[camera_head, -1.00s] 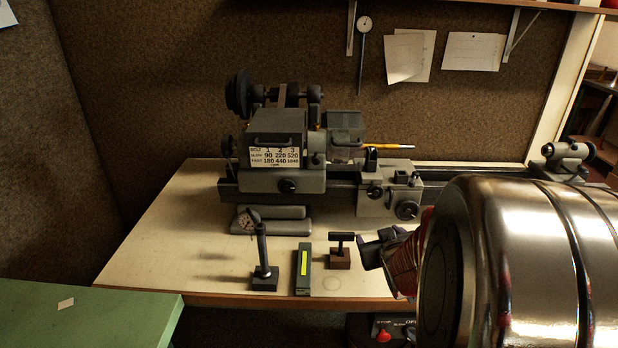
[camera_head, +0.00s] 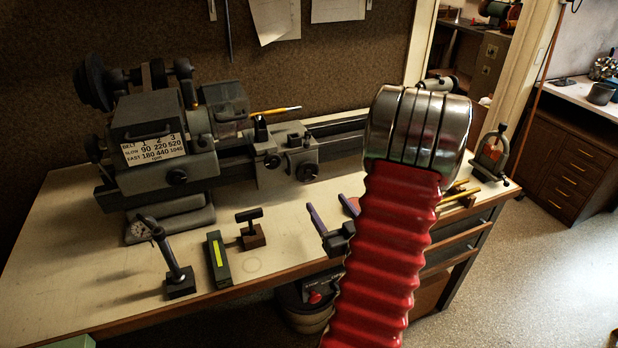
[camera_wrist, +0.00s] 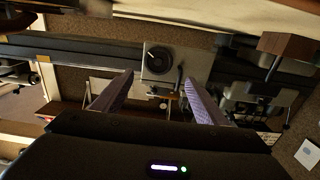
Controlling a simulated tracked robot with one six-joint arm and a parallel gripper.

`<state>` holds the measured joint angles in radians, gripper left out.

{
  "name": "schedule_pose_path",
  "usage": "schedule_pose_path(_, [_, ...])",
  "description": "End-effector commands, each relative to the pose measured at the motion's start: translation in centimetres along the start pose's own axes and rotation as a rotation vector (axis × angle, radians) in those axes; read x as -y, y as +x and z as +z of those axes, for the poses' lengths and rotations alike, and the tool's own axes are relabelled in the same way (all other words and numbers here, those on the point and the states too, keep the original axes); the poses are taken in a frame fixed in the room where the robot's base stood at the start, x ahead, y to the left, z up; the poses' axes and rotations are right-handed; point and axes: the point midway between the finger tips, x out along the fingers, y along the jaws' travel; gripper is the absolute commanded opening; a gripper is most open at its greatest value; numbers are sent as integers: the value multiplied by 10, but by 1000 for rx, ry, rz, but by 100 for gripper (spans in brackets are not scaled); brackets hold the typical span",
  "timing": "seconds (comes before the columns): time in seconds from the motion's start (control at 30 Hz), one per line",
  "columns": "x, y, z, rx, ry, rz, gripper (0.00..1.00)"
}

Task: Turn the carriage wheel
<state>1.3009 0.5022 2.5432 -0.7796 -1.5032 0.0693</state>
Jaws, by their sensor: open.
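The lathe carriage (camera_head: 285,155) sits on the bed, right of the headstock. Its carriage wheel (camera_head: 307,171) is a small dark round wheel on the front face, low on the right. In the wrist view, which looks upside down, the wheel (camera_wrist: 157,62) is a black disc on the grey carriage front, between and beyond the fingertips. My gripper (camera_head: 333,213) is open and empty, with two purple-lined fingers over the bench's front, to the right of and nearer than the wheel. The fingers (camera_wrist: 159,80) show apart in the wrist view and do not appear to touch the wheel.
A T-handled tool on a brown block (camera_head: 252,236), a grey bar with a yellow strip (camera_head: 218,260) and a dial gauge stand (camera_head: 178,280) stand on the bench front. The headstock (camera_head: 155,140) is at left. My arm hides part of the bench's right.

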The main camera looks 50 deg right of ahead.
Motion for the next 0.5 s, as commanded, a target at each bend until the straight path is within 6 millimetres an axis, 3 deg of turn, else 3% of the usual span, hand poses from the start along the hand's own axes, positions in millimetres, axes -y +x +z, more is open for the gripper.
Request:
schedule_pose_path(0.33, [-4, 0, 0, 1, -1, 9, 66])
schedule_pose_path(0.5, [-4, 10, 0, 0, -3, 8, 66])
